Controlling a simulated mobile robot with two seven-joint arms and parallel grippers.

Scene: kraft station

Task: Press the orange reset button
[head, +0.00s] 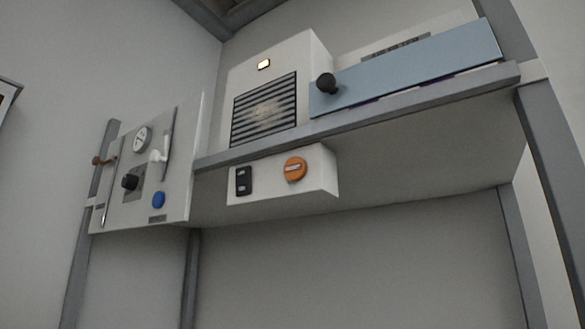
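The orange reset button (295,169) is round with a pale bar across its face. It sits on the front of a white box (280,189) mounted under the grey shelf. A black switch (243,181) is beside it on the left of the same box. Neither of my grippers shows in the head view, and nothing covers the button.
Left of the box is a grey panel (178,197) with a gauge (142,139), a black knob (130,181), a blue button (158,200) and levers. Above, the grey shelf (370,121) carries a louvred white unit (304,58) and a blue panel (418,70). Below is open space.

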